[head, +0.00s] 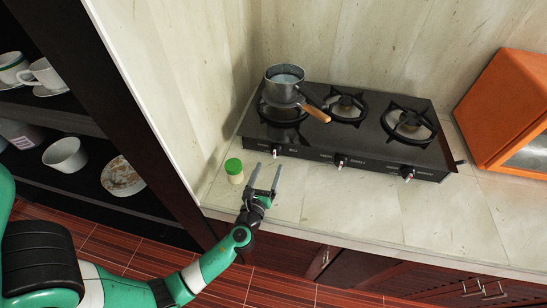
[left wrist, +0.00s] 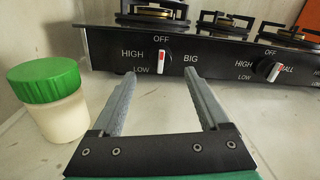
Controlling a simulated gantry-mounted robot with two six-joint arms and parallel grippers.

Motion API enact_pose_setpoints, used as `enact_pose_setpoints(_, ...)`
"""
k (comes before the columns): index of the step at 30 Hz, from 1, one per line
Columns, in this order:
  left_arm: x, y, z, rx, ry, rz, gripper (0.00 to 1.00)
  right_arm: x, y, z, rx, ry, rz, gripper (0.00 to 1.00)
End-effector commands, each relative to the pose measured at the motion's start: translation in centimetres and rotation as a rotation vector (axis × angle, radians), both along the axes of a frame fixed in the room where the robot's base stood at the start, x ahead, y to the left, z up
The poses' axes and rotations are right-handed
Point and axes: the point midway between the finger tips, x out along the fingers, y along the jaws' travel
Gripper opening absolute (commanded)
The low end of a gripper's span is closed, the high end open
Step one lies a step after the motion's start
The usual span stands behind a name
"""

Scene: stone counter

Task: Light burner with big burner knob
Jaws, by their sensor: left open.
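The black stove (head: 310,143) stands on the counter against the wall, with three burners and a row of front knobs. The knob marked BIG (left wrist: 163,54) is the left one, with a red mark; it looks upright below the OFF label. It also shows in the head view (head: 276,150). A grey pot (head: 285,85) with a wooden handle sits over the left burner. My left gripper (head: 266,170) is open and empty in front of this knob. In the left wrist view, its fingers (left wrist: 162,76) point at the knob from either side, apart from it.
A green-lidded jar (head: 234,174) stands just left of my left gripper. The knob marked SMALL (left wrist: 274,71) is to the right, looking tilted. An orange box-like appliance (head: 508,105) stands at the far right. Dark shelves with dishes are at left.

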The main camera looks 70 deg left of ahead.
Motion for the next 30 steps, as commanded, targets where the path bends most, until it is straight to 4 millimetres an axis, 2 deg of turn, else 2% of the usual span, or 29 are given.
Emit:
enact_pose_setpoints(3,1.8,2.2,-0.1,0.0,-0.004,0.004,0.78,0.0,0.0,-0.6,0.0,0.0,0.0,0.51)
enact_pose_setpoints(9,3.8,4.4,-0.1,-0.001,-0.002,0.002,0.78,0.0,0.0,-1.1,0.0,0.001,0.0,0.51)
enact_pose_setpoints(19,4.2,4.9,0.0,-0.001,-0.001,-0.001,0.78,0.0,0.0,-1.1,0.0,0.001,0.0,0.51)
enact_pose_setpoints(20,4.2,4.9,0.0,-0.001,-0.001,-0.001,0.74,0.0,0.0,-1.1,0.0,0.001,0.0,0.51)
enact_pose_setpoints(30,4.2,4.9,0.0,-0.001,-0.001,-0.001,0.13,0.0,0.0,-1.1,0.0,0.001,0.0,0.51)
